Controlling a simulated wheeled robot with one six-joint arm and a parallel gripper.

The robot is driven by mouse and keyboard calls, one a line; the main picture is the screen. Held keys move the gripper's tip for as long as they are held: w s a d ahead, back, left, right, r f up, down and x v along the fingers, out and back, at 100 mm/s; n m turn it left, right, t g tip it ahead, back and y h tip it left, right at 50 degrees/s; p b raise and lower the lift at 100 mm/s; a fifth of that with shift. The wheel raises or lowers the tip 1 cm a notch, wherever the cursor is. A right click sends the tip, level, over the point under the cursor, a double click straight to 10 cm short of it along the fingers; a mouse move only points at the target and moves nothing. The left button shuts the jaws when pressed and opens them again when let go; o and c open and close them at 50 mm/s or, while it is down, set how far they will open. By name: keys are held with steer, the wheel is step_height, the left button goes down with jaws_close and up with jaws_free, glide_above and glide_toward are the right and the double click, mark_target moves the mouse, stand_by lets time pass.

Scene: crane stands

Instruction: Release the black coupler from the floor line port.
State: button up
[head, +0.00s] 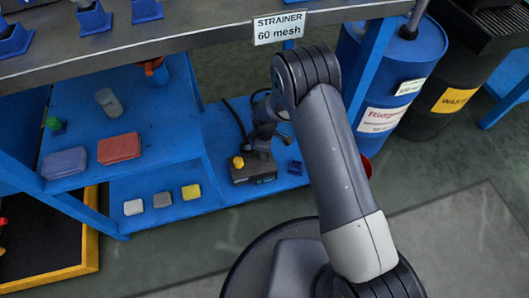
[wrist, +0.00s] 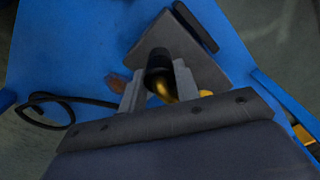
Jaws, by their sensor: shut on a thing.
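My gripper (wrist: 157,85) is shut on the black coupler (wrist: 158,60), a dark round piece between the two grey fingers in the wrist view. A brass-yellow part (wrist: 166,91) shows just below it between the fingers. The coupler sits at the edge of a dark block (wrist: 185,58), which seems to carry the floor line port; I cannot tell whether they are still joined. In the head view my gripper (head: 261,146) points down over the dark box (head: 253,172) with a yellow knob (head: 238,162) on the blue shelf. The coupler is hidden there by my gripper.
A black hose (wrist: 62,100) curls left of my gripper. The bench edge with a "STRAINER 60 mesh" sign (head: 281,27) overhangs. Blue (head: 385,75) and dark (head: 455,75) drums stand right.

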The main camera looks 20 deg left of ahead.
steer(key=shift+r, duration=0.2)
steer(key=shift+r+p, duration=1.5)
steer(key=shift+r, duration=0.85)
